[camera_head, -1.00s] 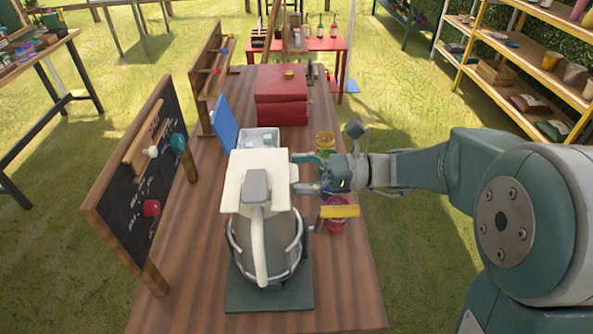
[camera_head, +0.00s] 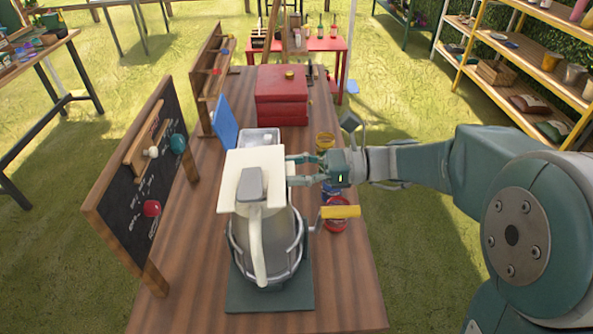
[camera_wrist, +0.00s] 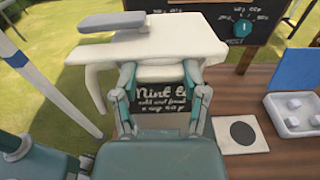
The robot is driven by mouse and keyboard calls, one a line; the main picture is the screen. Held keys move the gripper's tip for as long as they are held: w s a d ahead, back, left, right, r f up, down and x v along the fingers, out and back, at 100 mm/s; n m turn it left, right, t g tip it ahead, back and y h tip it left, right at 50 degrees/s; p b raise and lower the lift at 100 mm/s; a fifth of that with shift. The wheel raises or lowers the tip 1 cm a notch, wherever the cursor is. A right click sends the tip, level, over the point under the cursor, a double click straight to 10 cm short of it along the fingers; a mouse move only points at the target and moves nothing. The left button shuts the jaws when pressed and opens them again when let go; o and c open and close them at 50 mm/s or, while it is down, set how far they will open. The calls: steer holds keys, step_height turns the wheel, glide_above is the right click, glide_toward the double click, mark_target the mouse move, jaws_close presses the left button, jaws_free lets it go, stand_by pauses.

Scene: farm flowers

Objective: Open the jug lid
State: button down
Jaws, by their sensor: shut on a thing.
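The jug (camera_head: 266,245) is a grey, rounded vessel with a long cream handle, standing on a dark green base (camera_head: 240,297) on the wooden table. Its cream lid (camera_head: 232,199) lies flat across the top, with a grey tab on it. My gripper (camera_head: 291,171) reaches in from the right at the lid's far right corner. In the wrist view the lid (camera_wrist: 180,38) fills the upper middle, and the fingers of my gripper (camera_wrist: 163,75) are closed on its near edge. The jug body is mostly hidden in the wrist view.
A yellow-handled crank (camera_head: 340,212) and small red, blue and yellow tins stand right of the jug. A chalkboard (camera_head: 120,190) stands left.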

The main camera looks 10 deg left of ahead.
mark_target(273, 167)
steer(key=shift+a+r+h, duration=0.15)
steer(key=shift+r+h, duration=0.55)
steer(key=shift+r, duration=0.05)
steer(key=a+r+h, duration=0.1)
steer(key=r+h, duration=0.1)
steer(key=a+r+t+h, duration=0.1)
steer(key=r+h, duration=0.1)
steer(key=s+a+r+h, duration=0.1)
steer(key=r+h, duration=0.1)
steer(key=shift+a+t, duration=0.2)
steer(key=shift+t, duration=0.1)
steer(key=a+r+h, duration=0.1)
steer(key=a+h, duration=0.2)
steer(key=s+a+r+t+h, duration=0.1)
steer(key=a+h, duration=0.1)
steer(key=shift+s+r, duration=0.1)
steer(key=shift+r, duration=0.25)
steer(key=shift+s+a+r+t+h, duration=0.1)
steer(key=shift+s+a+t+h, duration=0.15)
steer(key=shift+a+h, duration=0.65)
